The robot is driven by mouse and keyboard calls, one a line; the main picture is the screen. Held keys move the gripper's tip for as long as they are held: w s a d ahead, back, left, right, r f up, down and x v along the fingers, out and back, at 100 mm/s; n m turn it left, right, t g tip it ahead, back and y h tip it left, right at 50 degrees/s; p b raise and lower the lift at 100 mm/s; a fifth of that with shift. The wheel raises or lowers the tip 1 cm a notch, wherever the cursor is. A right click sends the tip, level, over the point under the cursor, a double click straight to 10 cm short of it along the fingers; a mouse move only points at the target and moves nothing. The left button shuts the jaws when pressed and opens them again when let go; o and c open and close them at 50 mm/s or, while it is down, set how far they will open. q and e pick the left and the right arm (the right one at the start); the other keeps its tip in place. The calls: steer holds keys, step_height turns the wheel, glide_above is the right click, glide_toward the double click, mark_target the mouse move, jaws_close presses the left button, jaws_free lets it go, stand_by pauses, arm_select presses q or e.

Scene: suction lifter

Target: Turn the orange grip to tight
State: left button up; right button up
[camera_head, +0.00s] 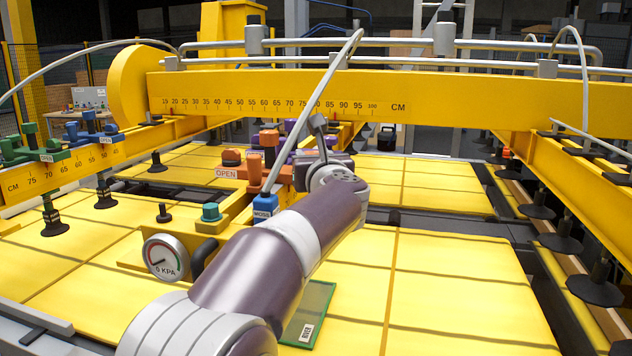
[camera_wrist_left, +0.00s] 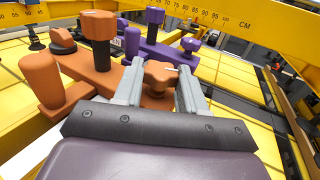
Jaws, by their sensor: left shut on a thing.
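In the left wrist view, the orange grip (camera_wrist_left: 160,76) is a lobed knob with a small white mark on top. It sits on an orange base with other orange knobs and posts. My left gripper (camera_wrist_left: 160,72) has one grey finger on each side of the grip and is shut on it. In the head view my left arm reaches up from the bottom to the orange fixture (camera_head: 255,160), and my left wrist hides the grip there. My right gripper is in neither view.
A purple fixture (camera_wrist_left: 130,41) stands just behind the orange one. A blue block (camera_head: 265,205), a green knob (camera_head: 210,212) and a pressure gauge (camera_head: 165,257) are close to my arm. A yellow beam (camera_head: 430,98) with a centimetre scale crosses behind. Yellow panels lie below.

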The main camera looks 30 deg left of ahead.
arm_select(q)
steer(key=shift+s+a+m+t+h+b, duration=0.15)
steer(key=shift+m+t+h+b, duration=0.45)
steer(key=shift+h, duration=0.3)
steer(key=shift+r, duration=0.1)
steer(key=o, duration=1.1)
steer(key=shift+c, duration=0.2)
steer(key=b+v, duration=0.1)
steer(key=v, duration=0.6)
steer(key=shift+s, duration=0.2)
steer(key=shift+h, duration=0.3)
